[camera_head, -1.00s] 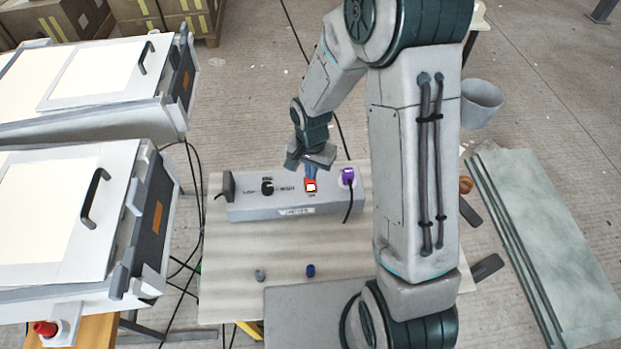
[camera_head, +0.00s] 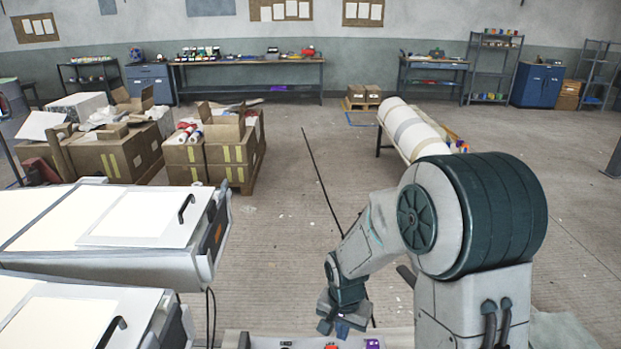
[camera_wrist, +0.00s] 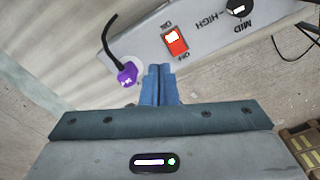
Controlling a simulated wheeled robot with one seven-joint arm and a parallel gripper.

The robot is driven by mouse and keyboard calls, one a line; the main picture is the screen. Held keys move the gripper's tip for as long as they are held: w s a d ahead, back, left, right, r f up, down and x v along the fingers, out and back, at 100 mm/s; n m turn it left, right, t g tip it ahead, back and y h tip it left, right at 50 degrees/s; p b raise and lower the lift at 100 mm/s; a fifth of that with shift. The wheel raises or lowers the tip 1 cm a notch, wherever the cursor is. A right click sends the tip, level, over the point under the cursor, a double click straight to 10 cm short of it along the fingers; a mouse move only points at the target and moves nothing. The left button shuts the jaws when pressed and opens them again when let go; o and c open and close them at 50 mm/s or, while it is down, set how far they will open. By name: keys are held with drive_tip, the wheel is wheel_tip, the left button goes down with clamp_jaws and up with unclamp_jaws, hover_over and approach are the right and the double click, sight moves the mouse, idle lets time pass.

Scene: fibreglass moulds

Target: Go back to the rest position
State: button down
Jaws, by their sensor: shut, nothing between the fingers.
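My gripper (camera_head: 342,328) shows near the bottom of the head view, at the end of my bent arm, above the grey control box (camera_head: 270,343). In the wrist view its blue fingers (camera_wrist: 159,72) are together with nothing between them. The control box (camera_wrist: 205,50) lies beyond the fingertips, with a red rocker switch (camera_wrist: 175,42) marked ON and OFF, a black knob (camera_wrist: 238,8) near HIGH and MID, and a purple plug (camera_wrist: 127,74) with a black cable. The fingertips appear apart from the switch. Most of the box is cut off in the head view.
White moulds with black handles (camera_head: 140,215) stand at the left. Cardboard boxes (camera_head: 215,150) on pallets are behind them. A stand with large white rolls (camera_head: 410,128) is at the back right. Open floor (camera_head: 290,200) lies between, crossed by a black cable.

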drive_tip(key=s+d+r+n+t, duration=0.1)
drive_tip(key=s+d+r+n, duration=0.1)
drive_tip(key=s+r, duration=0.5)
drive_tip(key=s+d+r+n+t, duration=0.1)
drive_tip(key=s+d+r+n, duration=0.2)
drive_tip(key=s+d+r, duration=0.2)
drive_tip(key=s+r, duration=0.3)
drive_tip(key=r, duration=0.3)
drive_tip(key=shift+s+d+t, duration=0.25)
drive_tip(key=shift+t, duration=0.15)
